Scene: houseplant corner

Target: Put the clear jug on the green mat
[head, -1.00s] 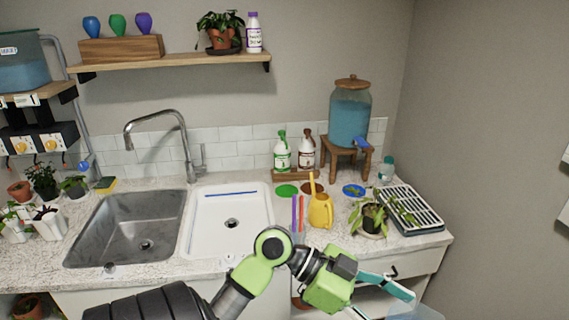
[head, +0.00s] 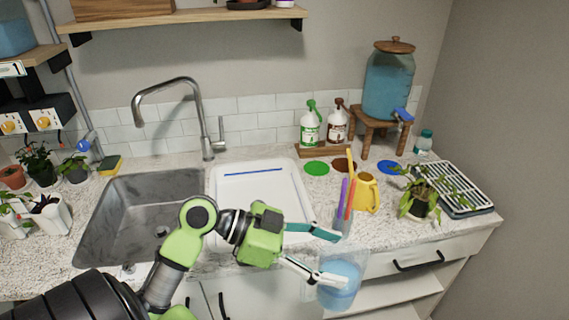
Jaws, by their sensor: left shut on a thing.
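My left gripper (head: 334,257) is shut on the clear jug (head: 350,266), a see-through vessel with blue liquid in its lower part. The jug is held in front of the counter's front edge, over the drawer and open shelves. The green mat (head: 316,168) is a flat round disc on the counter at the back, right of the white sink and in front of the spray bottles. Nothing stands on it. My right gripper is not in view.
A clear cup with purple and orange sticks (head: 345,199) and a yellow watering can (head: 366,193) stand between the jug and the mat. A brown mat (head: 342,165) and a blue mat (head: 388,167) lie nearby. A potted plant (head: 419,204) is right.

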